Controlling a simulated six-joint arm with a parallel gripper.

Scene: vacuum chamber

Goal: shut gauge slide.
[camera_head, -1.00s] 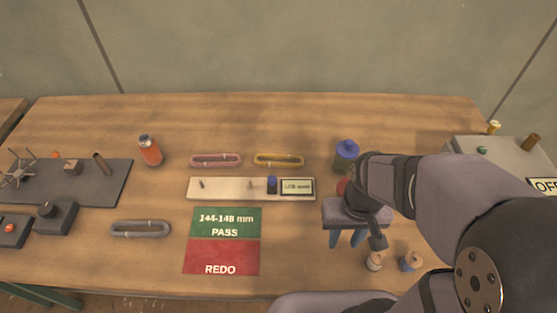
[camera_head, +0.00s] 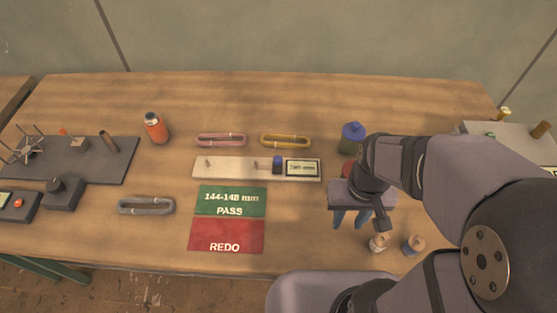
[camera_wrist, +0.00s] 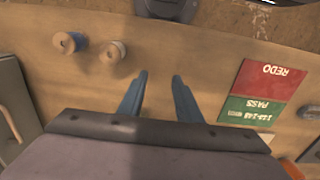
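The gauge is a pale board (camera_head: 230,168) in the middle of the table, with two upright pegs, a blue slide block (camera_head: 277,164) and a small display (camera_head: 302,168) at its right end. The display's digits are too small to read surely. The slide block stands just left of the display. My gripper (camera_head: 351,220) is right of and nearer than the gauge, above the table. Its two blue fingers (camera_wrist: 158,90) are apart with nothing between them.
A green PASS and red REDO mat (camera_head: 227,236) lies before the gauge. Pink (camera_head: 221,140), yellow (camera_head: 286,141) and grey (camera_head: 147,206) loops lie around it. Two spools (camera_head: 379,242) stand near my gripper. An orange bottle (camera_head: 156,128) and a blue-lidded jar (camera_head: 352,137) stand farther back.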

